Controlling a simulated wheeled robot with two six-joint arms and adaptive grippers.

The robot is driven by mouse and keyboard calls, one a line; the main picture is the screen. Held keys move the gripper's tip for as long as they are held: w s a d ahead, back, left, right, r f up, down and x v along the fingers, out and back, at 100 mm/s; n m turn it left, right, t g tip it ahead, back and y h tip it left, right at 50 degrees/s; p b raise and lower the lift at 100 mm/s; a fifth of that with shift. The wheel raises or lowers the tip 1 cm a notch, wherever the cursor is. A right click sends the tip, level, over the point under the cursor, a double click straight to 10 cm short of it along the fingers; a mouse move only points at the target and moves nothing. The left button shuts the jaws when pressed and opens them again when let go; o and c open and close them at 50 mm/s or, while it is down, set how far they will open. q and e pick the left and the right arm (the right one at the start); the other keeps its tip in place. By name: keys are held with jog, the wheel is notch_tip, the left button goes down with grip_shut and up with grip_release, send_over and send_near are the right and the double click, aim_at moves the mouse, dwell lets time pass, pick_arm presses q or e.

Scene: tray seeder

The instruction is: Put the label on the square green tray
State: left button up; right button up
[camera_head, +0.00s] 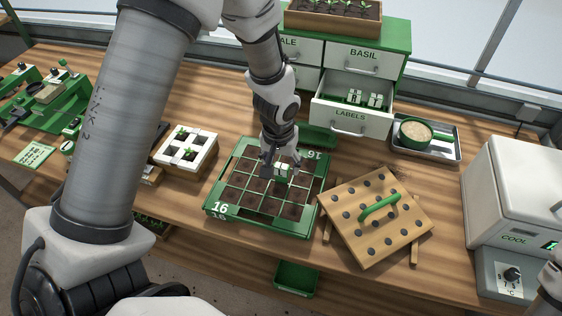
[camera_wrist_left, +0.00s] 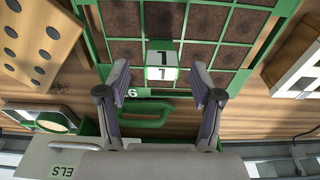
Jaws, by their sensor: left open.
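The square green tray (camera_head: 262,224) lies on the bench, with dark soil cells and "16" on its near and far rims. In the left wrist view, its green rim (camera_wrist_left: 97,45) shows. A small white and green label (camera_head: 283,170) marked "1" is at the tray's far side. In the left wrist view, the label (camera_wrist_left: 161,66) sits between the fingers, with a gap on both sides. Whether it rests on the tray is hard to tell. My left gripper (camera_head: 281,163) is open around the label, touching nothing visibly. My right gripper is out of view.
The open LABELS drawer (camera_head: 351,115) holds several more labels behind the tray. A wooden dibber board (camera_head: 350,238) with a green handle stands close on the right. A white seedling tray (camera_head: 207,151) is at the left. A bowl (camera_head: 415,134) on a metal tray and a white COOL box (camera_head: 515,190) are further right.

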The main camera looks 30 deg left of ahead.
pick_arm(q)
jog(key=shift+r, duration=0.3)
notch_tip(320, 180, up, 11)
jog(key=s, duration=0.1)
jog(key=shift+s+d+r, duration=0.1)
jog(key=shift+s+r, duration=0.05)
dwell(0.9)
